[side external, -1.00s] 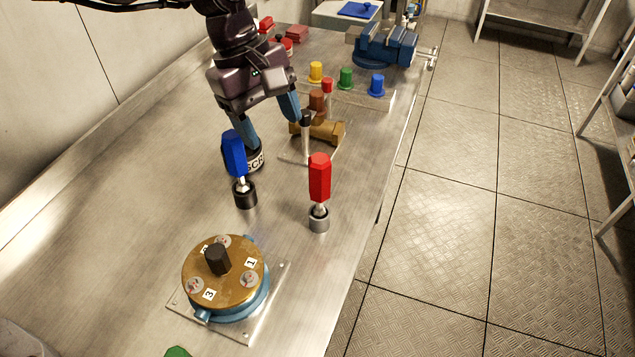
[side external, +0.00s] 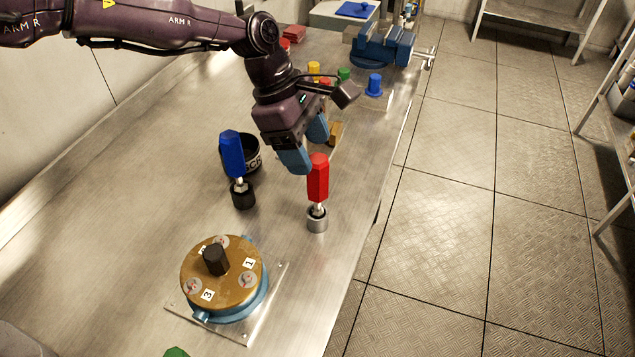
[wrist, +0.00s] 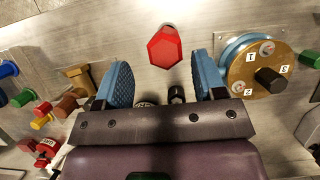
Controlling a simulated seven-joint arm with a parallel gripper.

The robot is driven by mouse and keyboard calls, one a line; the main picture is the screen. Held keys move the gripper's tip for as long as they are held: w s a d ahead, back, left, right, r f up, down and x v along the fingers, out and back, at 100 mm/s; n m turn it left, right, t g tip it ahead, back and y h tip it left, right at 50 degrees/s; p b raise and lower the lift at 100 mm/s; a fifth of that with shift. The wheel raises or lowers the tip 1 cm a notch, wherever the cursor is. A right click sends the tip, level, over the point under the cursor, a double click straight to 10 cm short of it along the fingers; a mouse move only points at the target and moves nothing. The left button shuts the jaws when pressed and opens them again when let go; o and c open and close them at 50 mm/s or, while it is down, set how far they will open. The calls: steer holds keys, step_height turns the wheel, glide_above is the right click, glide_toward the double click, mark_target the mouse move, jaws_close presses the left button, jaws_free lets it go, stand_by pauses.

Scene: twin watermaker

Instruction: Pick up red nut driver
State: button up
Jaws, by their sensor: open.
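The red nut driver (side external: 318,180) stands upright in a grey metal socket (side external: 317,222) near the right edge of the bench. In the wrist view its red hexagonal handle (wrist: 165,47) shows end-on, just beyond the fingertips and between their lines. My gripper (side external: 307,150) has blue fingers and is just behind and above the red handle in the side view. It also shows in the wrist view (wrist: 160,75), with its two fingers wide apart and nothing between the tips. In the side view one finger overlaps the handle's outline closely; I cannot tell whether they touch.
A blue nut driver (side external: 232,155) stands in a black socket to the left, with a black labelled cup (side external: 251,160) behind it. A brass and blue round housing (side external: 225,275) sits in front. Behind are coloured plugs (side external: 374,85) and a blue vise (side external: 385,48).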

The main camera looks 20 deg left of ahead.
mark_target(319, 172)
steer(key=x, duration=0.5)
steer(key=shift+s+d, duration=0.15)
steer(key=shift+s, duration=0.2)
steer(key=c, duration=1)
steer(key=shift+o, duration=0.2)
steer(key=shift+r, duration=0.15)
